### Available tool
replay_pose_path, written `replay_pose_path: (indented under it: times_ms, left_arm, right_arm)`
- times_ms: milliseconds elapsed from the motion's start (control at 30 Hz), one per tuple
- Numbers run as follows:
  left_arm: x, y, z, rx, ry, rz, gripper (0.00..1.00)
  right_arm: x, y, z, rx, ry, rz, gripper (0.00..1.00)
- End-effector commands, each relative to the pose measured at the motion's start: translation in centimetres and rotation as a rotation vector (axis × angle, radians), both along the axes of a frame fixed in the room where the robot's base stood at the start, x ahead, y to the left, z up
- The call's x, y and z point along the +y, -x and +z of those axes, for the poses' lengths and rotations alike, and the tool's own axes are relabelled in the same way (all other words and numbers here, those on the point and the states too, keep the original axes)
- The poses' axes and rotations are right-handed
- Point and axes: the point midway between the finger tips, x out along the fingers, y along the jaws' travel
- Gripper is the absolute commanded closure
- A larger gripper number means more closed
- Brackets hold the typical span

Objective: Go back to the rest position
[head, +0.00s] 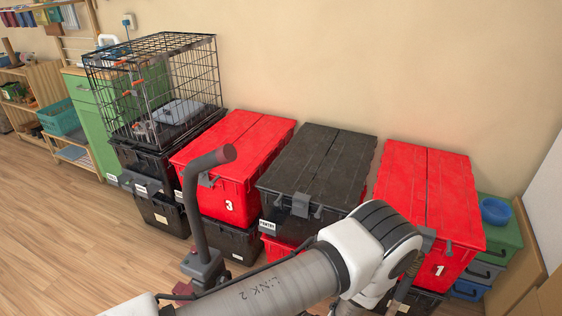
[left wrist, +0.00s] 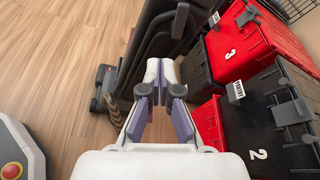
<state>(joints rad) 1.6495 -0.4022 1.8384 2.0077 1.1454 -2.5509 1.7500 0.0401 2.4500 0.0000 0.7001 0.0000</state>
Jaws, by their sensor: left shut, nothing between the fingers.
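My left gripper (left wrist: 159,85) shows in the left wrist view with its fingers together and nothing between them. It points down toward the floor beside the stacked totes, with the red and black totes to its right. In the head view my arm crosses the bottom from the left and bends down at its white joint; the gripper itself is hidden there. The red tote 3 (head: 236,145) also shows in the left wrist view (left wrist: 240,48). The black lidded tote (head: 318,165) stands beside it, and the red tote 1 (head: 428,190) is further right. My right gripper is in neither view.
A wire cage (head: 155,90) stands on black totes at the left. A blue bowl (head: 495,211) sits on a green drawer unit (head: 495,240) at the right. A dark grey bent post (head: 192,205) rises near the arm. Wooden floor (head: 70,235) is clear at the left.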

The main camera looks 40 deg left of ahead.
Motion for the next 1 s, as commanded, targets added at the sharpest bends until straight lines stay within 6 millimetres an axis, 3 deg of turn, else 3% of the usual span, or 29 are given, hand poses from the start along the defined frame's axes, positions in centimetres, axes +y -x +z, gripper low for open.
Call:
replay_pose_path:
  times_ms: [167,267,400,500,600,667,767,900,1000]
  left_arm:
    - [0.0,0.0,0.0,0.000,0.000,0.000,1.00]
    - [0.5,-0.2,1.2,-0.010,0.001,0.016,1.00]
    - [4.6,0.4,4.5,0.044,0.017,0.023,1.00]
    - [7.1,0.0,4.8,0.012,0.108,-0.090,1.00]
    - [7.7,0.0,4.0,-0.118,0.264,-0.153,1.00]
    - [7.1,0.5,3.2,-0.216,0.393,-0.153,1.00]
    - [4.6,2.2,1.8,-0.378,0.647,-0.069,1.00]
    - [-0.8,6.3,0.6,-0.537,0.971,0.228,1.00]
    - [-4.4,9.1,0.5,-0.598,1.099,0.501,1.00]
  right_arm:
    - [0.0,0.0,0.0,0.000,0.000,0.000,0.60]
    - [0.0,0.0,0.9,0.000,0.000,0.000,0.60]
    - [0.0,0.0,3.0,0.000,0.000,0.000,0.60]
    - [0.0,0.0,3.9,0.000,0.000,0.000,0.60]
    - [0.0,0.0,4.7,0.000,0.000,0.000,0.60]
    - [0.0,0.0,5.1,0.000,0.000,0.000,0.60]
    - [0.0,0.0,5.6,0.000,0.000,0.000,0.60]
    - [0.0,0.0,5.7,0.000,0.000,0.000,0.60]
    - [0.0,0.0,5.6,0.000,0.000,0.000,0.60]
